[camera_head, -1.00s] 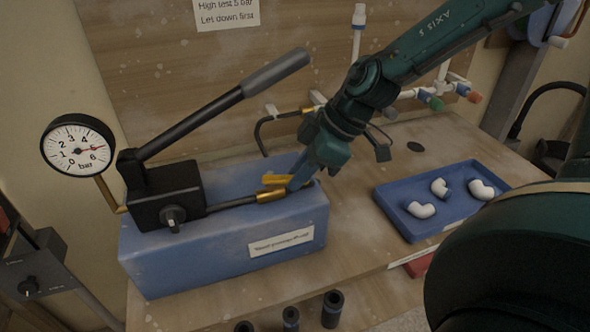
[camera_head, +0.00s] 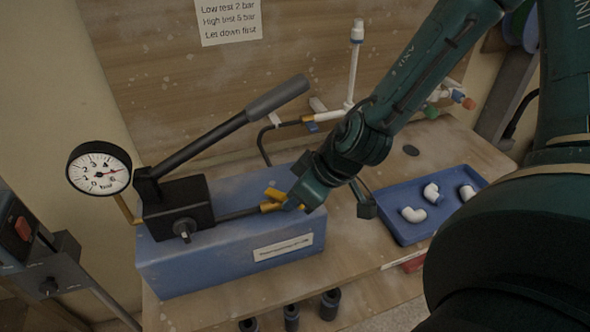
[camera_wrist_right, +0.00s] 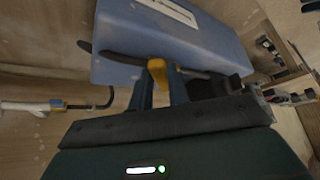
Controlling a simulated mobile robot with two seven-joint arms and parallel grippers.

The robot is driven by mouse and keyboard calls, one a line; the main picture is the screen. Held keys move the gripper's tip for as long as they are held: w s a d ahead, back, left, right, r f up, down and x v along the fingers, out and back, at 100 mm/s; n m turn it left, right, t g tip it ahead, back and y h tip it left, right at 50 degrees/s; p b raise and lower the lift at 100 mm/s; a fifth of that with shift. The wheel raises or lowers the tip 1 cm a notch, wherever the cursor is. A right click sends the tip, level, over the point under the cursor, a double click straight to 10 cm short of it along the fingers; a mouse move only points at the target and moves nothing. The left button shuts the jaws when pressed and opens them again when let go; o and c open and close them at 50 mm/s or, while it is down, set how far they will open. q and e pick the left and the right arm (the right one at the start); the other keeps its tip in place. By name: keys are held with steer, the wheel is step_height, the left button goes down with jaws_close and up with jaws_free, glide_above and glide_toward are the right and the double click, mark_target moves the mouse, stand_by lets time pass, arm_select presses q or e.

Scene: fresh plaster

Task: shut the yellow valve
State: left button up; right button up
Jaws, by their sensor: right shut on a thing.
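The yellow valve (camera_head: 274,196) sits on the end of the pump's outlet rod, above the blue pump tank (camera_head: 230,258). Its yellow lever tilts down to the right over the brass body. My right gripper (camera_head: 297,202) reaches it from the right, shut on the lever's end. In the right wrist view the yellow lever (camera_wrist_right: 158,70) shows between my two blue fingers. The fingers hide part of the valve, and its exact angle is hard to read. My left gripper is in neither view.
A black hand pump with a raised grey-gripped lever (camera_head: 277,97) stands on the tank. A pressure gauge (camera_head: 99,168) is at the left, its needle pointing right. A blue tray (camera_head: 397,235) with white elbows lies at the right. Black hose (camera_head: 263,145) runs behind.

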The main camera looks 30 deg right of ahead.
steer(key=shift+s+a+r+m+h, duration=0.1)
steer(key=shift+a+r+m+h, duration=0.15)
steer(key=shift+m, duration=0.35)
arm_select(q)
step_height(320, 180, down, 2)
steer(key=b, duration=0.3)
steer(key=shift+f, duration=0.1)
arm_select(e)
steer(key=m+h, duration=0.1)
steer(key=a+m+h, duration=0.1)
steer(key=m, duration=0.1)
steer(key=a+m+t+h, duration=0.1)
steer(key=m, duration=0.1)
steer(key=shift+s+a+f, duration=0.15)
steer(key=shift+s, duration=0.05)
steer(key=m+b, duration=0.1)
steer(key=a+m+h+b, duration=0.1)
steer(key=shift+w+m, duration=0.1)
steer(key=shift+m, duration=0.2)
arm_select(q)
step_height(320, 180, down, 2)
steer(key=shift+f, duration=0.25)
arm_select(e)
steer(key=o, duration=0.8)
